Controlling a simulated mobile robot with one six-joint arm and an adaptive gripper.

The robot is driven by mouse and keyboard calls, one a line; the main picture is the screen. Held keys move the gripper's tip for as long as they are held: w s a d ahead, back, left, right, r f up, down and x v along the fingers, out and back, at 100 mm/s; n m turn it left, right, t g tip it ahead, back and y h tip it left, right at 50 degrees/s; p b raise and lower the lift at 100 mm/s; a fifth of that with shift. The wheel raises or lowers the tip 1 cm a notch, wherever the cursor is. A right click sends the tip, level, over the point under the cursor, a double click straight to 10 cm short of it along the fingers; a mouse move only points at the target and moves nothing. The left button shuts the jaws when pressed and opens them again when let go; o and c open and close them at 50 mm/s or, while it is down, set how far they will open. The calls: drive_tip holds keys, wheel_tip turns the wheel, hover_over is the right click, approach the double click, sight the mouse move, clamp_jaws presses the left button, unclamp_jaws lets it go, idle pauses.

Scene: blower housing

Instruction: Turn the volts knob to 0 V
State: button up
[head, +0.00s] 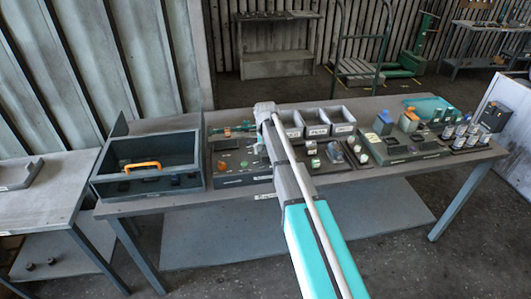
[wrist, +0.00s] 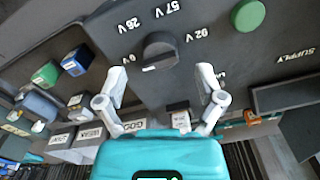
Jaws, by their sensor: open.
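The volts knob (wrist: 160,51) is a round black knob on a dark grey panel (wrist: 215,70) in the wrist view. Upside-down labels for 0 V, 26 V, 57 V and 92 V stand around it. The 0 V label is at its lower left in the picture. I cannot clearly make out where its pointer sits. My gripper (wrist: 163,84) is open, with its pale fingers apart on either side below the knob, not closed on it. In the head view the control panel (head: 230,181) lies left of my arm, and the knob is too small to tell.
A green button (wrist: 248,15) sits beside the knob, near a SUPPLY label. An open grey box (head: 148,195) with an orange handle stands left of the panel. Grey bins (head: 316,128) and small parts stand to the right on the workbench (head: 245,205).

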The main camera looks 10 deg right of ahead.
sight(265, 156)
wheel_tip(265, 156, up, 11)
drive_tip(key=p, duration=1)
drive_tip(key=shift+p, duration=0.35)
drive_tip(key=shift+r, duration=0.15)
drive_tip(key=s+f+n+b, duration=0.1)
drive_tip(key=s+f+b, duration=0.2)
drive_tip(key=s, duration=0.6)
drive_tip(key=s+f+n+b, duration=0.1)
drive_tip(key=s+f+b, duration=0.1)
drive_tip(key=s, duration=0.8)
drive_tip(key=s+f+n+b, duration=0.1)
drive_tip(key=s+f+b, duration=0.2)
drive_tip(key=s, duration=0.7)
drive_tip(key=shift+d+f+n+b, duration=0.3)
drive_tip(key=shift+f+n+b, duration=0.05)
drive_tip(key=shift+n, duration=0.05)
